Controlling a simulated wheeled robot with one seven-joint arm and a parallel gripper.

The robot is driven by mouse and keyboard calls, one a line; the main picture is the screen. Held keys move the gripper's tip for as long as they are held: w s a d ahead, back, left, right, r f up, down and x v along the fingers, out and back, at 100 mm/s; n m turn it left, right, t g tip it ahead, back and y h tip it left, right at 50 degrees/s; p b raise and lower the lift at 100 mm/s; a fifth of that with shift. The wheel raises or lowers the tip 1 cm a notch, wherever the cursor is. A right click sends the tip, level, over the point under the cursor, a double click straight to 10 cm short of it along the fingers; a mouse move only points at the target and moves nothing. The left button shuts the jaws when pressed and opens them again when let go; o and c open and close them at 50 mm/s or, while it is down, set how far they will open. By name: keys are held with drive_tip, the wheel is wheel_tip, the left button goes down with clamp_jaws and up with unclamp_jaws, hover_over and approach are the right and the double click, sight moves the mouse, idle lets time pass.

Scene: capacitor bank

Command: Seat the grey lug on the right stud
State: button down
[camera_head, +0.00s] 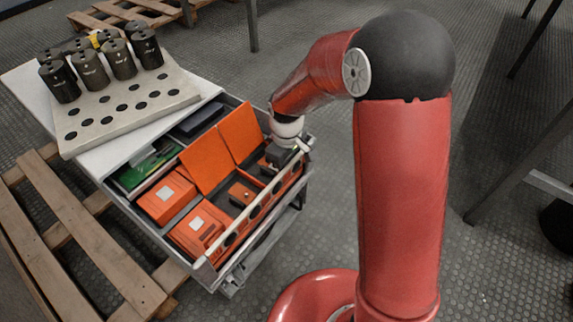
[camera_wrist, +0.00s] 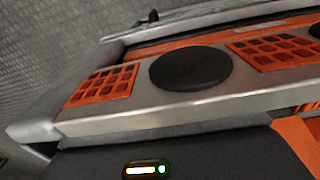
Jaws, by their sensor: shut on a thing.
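My gripper (camera_head: 282,152) is at the far right corner of an open cabinet (camera_head: 252,238), low beside its front rail. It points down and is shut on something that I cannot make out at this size. The grey lug and the right stud cannot be told apart in the body camera view; the gripper and rail hide much of that corner. The wrist view shows no fingertips, lug or stud. It shows a tilted pale metal rail (camera_wrist: 165,118) with a black disc (camera_wrist: 191,69) between orange grilles (camera_wrist: 104,84).
Inside the cabinet are raised orange panels (camera_head: 206,158), orange boxes (camera_head: 168,198) and a green board (camera_head: 150,165). A pale holed rack (camera_head: 130,118) with several black cylinders (camera_head: 90,68) stands at the left. A wooden pallet (camera_head: 80,235) lies beside the cabinet. The floor at right is mostly clear.

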drive_tip(key=c, duration=1.4)
unclamp_jaws()
